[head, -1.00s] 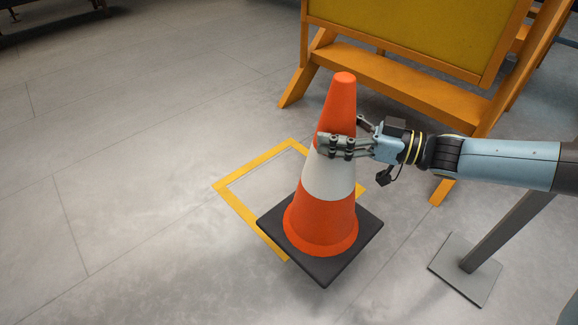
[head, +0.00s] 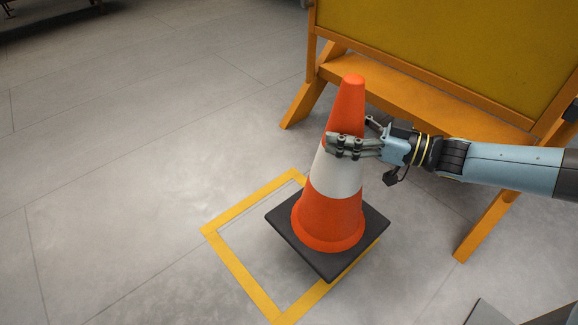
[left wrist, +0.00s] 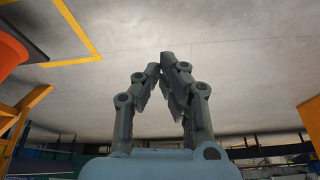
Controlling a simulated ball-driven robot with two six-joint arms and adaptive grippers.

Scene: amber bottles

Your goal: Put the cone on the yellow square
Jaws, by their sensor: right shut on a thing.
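The orange and white cone (head: 335,216) stands upright on its dark square base (head: 318,262). The base covers the right part of the yellow square outline (head: 240,278) and reaches past its right side. I cannot tell whether the base touches the floor. My right gripper (head: 340,145) is shut on the cone's upper part, from the right. In the left wrist view, part of the cone (left wrist: 9,52) shows at the left edge and a yellow line (left wrist: 82,33) beside it. My left gripper (left wrist: 165,62) has its fingertips together, with nothing between them.
An orange-framed stand with a yellow panel (head: 440,45) rises behind the cone, its legs (head: 485,225) close to my right arm. It limits room at the back and right. The grey floor (head: 110,190) left of the square is clear.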

